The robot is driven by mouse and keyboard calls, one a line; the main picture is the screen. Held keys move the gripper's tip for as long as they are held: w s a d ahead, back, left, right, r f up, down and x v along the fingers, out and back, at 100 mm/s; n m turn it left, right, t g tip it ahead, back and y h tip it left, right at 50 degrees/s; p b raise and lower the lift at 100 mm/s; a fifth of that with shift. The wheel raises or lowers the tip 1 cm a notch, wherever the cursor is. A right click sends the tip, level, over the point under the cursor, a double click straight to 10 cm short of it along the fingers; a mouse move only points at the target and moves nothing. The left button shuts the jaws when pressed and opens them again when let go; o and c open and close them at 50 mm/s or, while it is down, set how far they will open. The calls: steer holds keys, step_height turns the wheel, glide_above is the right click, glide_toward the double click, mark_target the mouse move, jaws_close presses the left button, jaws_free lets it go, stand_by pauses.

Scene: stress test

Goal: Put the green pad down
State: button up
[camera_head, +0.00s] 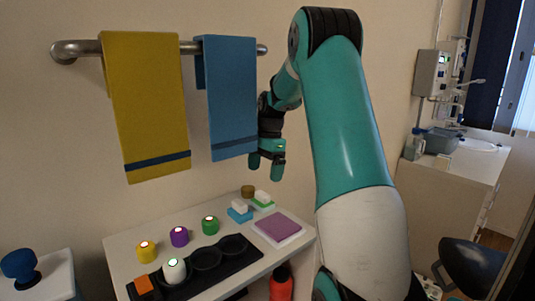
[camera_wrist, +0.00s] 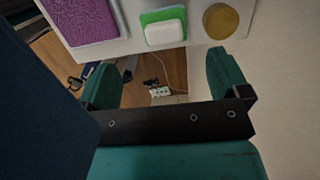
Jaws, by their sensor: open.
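The green pad (camera_head: 263,207) lies on the white tabletop near its back edge, with a small white block on top of it. It also shows in the wrist view (camera_wrist: 145,18), with the white block covering most of it. My gripper (camera_head: 266,166) hangs above the table, beside the blue towel and near the wall. Its two teal fingers are spread wide with nothing between them, as the wrist view (camera_wrist: 165,78) shows. The pad is apart from the fingers.
A blue pad (camera_head: 240,215), purple pad (camera_head: 278,227) and brown round thing (camera_head: 248,191) are near the green pad. A black tray (camera_head: 195,270) lies in front.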

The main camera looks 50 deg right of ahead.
step_height(320, 180, up, 7)
steer(key=d, duration=0.1)
steer(key=shift+r, duration=0.15)
steer(key=shift+s, duration=0.1)
stand_by(0.4)
